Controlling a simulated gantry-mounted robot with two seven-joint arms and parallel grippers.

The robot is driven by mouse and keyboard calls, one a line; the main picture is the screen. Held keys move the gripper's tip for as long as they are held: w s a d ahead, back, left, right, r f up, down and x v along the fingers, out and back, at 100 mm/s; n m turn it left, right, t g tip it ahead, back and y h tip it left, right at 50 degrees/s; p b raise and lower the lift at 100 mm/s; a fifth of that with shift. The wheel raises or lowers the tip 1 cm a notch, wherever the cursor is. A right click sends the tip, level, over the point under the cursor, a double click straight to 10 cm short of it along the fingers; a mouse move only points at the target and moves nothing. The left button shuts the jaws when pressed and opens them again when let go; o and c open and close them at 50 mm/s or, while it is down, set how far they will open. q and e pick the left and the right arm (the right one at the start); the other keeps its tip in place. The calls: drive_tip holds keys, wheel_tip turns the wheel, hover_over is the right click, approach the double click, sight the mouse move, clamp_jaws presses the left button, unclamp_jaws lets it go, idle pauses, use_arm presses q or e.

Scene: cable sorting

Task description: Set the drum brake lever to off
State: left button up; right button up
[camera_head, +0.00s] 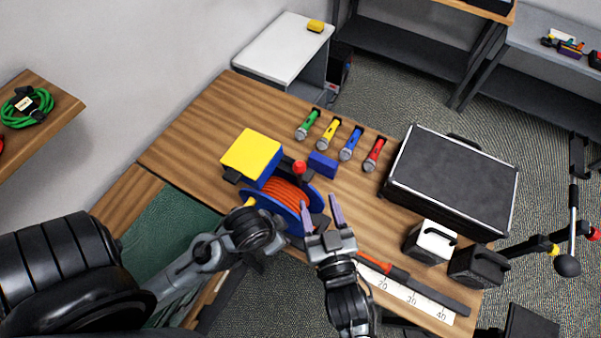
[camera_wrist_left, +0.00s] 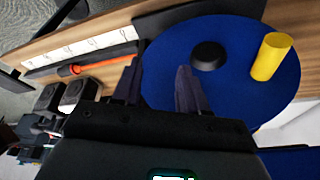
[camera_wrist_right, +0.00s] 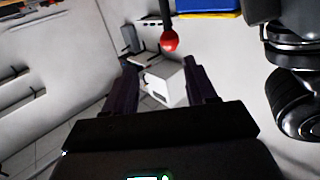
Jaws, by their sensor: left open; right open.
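The cable drum (camera_head: 287,207), a blue reel wound with orange cable, stands at the front edge of the wooden table. The brake lever's red knob (camera_head: 299,167) shows at the drum's top; its dark rod also shows in the right wrist view with the knob (camera_wrist_right: 169,41). My right gripper (camera_head: 321,208) is open and empty, just right of the drum, with the knob ahead between its fingers in its wrist view. My left gripper (camera_wrist_left: 159,70) is open beside the blue flange (camera_wrist_left: 220,85) with a yellow crank handle (camera_wrist_left: 271,57). Its fingers are hard to make out in the head view.
A yellow-topped blue box (camera_head: 252,152) stands behind the drum. Several microphones (camera_head: 328,132) and a small blue block (camera_head: 322,164) lie beyond. A black case (camera_head: 455,180), white and black boxes (camera_head: 430,240) and a marked ruler strip (camera_head: 410,296) fill the right side.

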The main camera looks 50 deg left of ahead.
sight(301, 173)
drive_tip(key=shift+n+y, duration=0.3)
drive_tip(key=x, duration=0.3)
drive_tip(key=s+x, duration=0.1)
drive_tip(key=x, duration=0.3)
drive_tip(key=p+x, duration=0.1)
drive_tip(key=x, duration=0.3)
drive_tip(key=shift+s+a+f, duration=0.15)
drive_tip(key=shift+a, duration=0.3)
clamp_jaws()
